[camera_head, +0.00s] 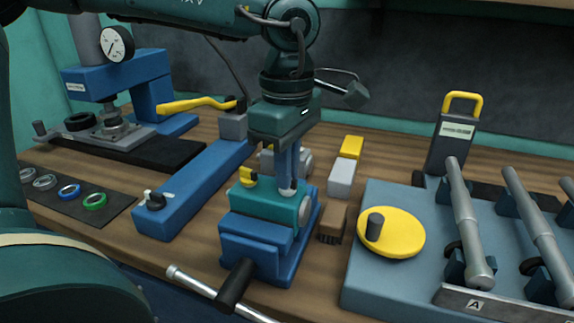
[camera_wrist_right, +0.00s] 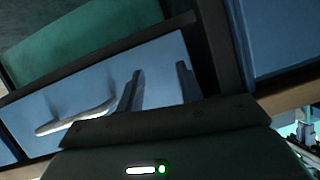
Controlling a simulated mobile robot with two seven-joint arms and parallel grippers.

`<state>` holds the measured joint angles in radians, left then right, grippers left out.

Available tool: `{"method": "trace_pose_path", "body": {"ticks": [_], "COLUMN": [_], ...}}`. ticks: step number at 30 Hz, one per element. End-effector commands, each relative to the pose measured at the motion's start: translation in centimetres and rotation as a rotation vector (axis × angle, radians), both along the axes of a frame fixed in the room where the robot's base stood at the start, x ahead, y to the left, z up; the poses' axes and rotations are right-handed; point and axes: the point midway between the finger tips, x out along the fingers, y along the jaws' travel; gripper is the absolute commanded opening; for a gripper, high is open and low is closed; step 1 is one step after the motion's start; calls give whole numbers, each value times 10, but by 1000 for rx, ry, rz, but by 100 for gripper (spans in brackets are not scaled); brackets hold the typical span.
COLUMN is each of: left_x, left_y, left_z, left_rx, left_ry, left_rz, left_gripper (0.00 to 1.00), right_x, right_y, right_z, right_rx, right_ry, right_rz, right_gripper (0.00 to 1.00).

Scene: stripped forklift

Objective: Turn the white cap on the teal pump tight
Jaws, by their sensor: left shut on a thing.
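The teal pump (camera_head: 265,204) sits clamped in a blue vise (camera_head: 262,250) at the middle of the bench in the head view. It has a yellow part on its left side and a round grey face on its right. My left gripper (camera_head: 288,188) points straight down onto the pump's top. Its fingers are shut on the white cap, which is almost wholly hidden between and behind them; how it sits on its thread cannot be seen. My right gripper (camera_wrist_right: 159,74) shows in the right wrist view with its two fingers apart and nothing between them.
A yellow disc with a knob (camera_head: 391,232) and metal rods on a grey-blue stand are at the right. A brush (camera_head: 333,223) lies close beside the vise. A blue press (camera_head: 120,75) and a mat with rings (camera_head: 80,199) are left. A blue drawer front (camera_wrist_right: 100,85) faces my right gripper.

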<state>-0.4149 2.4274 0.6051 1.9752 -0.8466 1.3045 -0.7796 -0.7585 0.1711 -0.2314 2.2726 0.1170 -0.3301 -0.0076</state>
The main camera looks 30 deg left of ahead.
Motion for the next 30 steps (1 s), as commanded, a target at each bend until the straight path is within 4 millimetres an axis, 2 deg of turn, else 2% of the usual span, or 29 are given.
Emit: {"method": "trace_pose_path", "body": {"ticks": [9, 10, 18, 26, 30], "left_x": [0, 0, 0, 0, 1], "left_y": [-1, -1, 0, 0, 0], "left_z": [1, 1, 0, 2, 17], "left_rx": [-3, -3, -1, 0, -1], "left_ry": [-3, -3, -1, -1, -5], "left_rz": [-4, -4, -2, -2, -1], "left_gripper": [0, 9, 30, 30, 30], "right_x": [3, 4, 4, 4, 3], "right_y": [0, 0, 0, 0, 0], "right_z": [3, 3, 5, 6, 7], "right_rx": [0, 1, 0, 1, 2], "right_ry": [-10, -10, -14, -14, -9], "right_rz": [1, 1, 1, -1, -1], "right_gripper": [36, 36, 36, 36, 36]}}
